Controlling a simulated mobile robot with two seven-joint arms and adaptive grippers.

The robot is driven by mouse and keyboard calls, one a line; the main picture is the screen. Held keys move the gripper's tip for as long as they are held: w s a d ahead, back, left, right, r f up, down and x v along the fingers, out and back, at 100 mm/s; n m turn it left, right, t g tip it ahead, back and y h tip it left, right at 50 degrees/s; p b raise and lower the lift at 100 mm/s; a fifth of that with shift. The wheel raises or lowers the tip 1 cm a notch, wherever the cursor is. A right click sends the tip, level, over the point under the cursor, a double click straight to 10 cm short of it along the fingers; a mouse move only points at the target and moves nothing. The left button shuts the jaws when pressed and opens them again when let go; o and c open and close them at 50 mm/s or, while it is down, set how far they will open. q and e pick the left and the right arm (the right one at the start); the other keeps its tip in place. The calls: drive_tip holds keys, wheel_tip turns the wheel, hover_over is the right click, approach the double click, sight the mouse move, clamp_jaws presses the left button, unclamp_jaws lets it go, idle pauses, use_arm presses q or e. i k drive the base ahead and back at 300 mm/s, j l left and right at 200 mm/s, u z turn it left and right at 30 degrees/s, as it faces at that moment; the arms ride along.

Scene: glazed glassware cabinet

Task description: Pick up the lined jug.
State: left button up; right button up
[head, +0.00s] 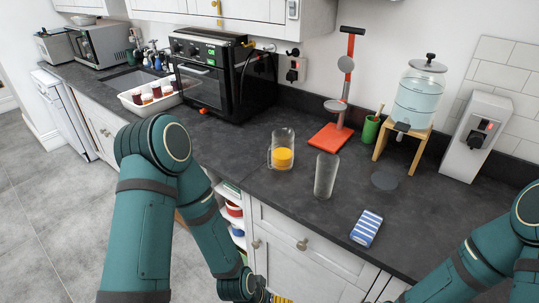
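A clear glass jug (281,143) with a handle on its left side stands upright on the dark counter, with orange contents in its lower part. Any lines on it are too small to make out. A tall clear tumbler (325,175) without a handle stands upright just to its right and nearer to me, apart from it. Nothing touches the jug.
A red stand (330,137) with a tall post is behind the jug. A green cup (370,129), a water dispenser (418,95), a dark round disc (384,181) and a blue-striped item (366,228) lie to the right. A black oven (215,75) is left. Counter left of the jug is clear.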

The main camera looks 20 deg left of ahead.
sight(281, 154)
drive_tip(key=u, duration=0.45)
drive_tip(key=j+z, duration=0.1)
drive_tip(key=z, duration=0.85)
drive_tip(key=j+z, duration=0.9)
drive_tip(key=k+j+z, duration=0.1)
drive_tip(key=j, duration=0.2)
drive_tip(key=k+j+z, duration=0.15)
drive_tip(key=j, duration=0.15)
drive_tip(key=k+j+z, duration=0.1)
drive_tip(key=j, duration=0.2)
